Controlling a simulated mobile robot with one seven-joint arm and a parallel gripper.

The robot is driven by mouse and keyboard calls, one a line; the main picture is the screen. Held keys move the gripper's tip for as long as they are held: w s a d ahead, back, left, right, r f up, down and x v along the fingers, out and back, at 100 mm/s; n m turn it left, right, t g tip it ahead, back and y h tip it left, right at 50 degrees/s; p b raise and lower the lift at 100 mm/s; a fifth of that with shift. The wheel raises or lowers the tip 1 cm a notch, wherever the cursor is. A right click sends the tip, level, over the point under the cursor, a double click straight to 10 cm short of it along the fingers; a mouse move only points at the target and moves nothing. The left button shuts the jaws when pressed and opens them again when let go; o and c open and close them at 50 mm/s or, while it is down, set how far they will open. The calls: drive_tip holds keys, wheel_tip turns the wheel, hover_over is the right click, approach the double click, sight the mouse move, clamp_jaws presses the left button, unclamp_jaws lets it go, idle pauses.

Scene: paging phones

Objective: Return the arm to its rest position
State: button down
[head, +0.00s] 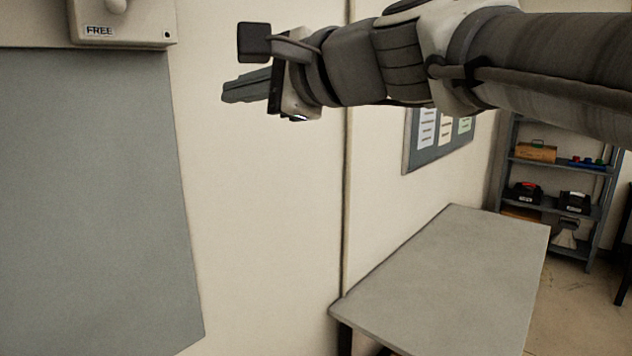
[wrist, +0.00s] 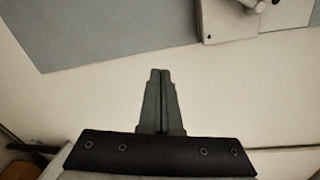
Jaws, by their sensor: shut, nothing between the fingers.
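My gripper (head: 232,92) is at the upper middle of the head view, at the end of my arm, which reaches in from the right. It points left, in front of the cream wall, and holds nothing. In the wrist view my gripper (wrist: 160,72) shows its two grey fingers pressed together, with bare wall beyond the tips. The fingers appear clear of everything around them.
A white wall box (head: 122,30) marked FREE is at the upper left, above a grey panel (head: 95,200). The box also shows in the wrist view (wrist: 222,28). A grey table (head: 450,280) stands at the lower right. A shelf (head: 550,205) with cases and a notice board (head: 412,150) are behind.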

drive_tip(key=s+d+f+n+g+h, duration=0.1)
drive_tip(key=s+d+f+n+h, duration=0.3)
drive_tip(key=d+f, duration=0.3)
drive_tip(key=s+d+f+n+g+h, duration=0.2)
drive_tip(key=s+d+f+n+h, duration=0.2)
drive_tip(key=f, duration=1.1)
drive_tip(key=s+d+f+n+g+h, duration=0.2)
drive_tip(key=s+d+f, duration=0.5)
drive_tip(key=d+f, duration=0.5)
drive_tip(key=shift+d+n+h, duration=0.25)
drive_tip(key=shift+n+h, duration=0.65)
drive_tip(key=shift+h, duration=0.3)
drive_tip(key=shift+a+r, duration=0.1)
drive_tip(key=shift+a, duration=0.15)
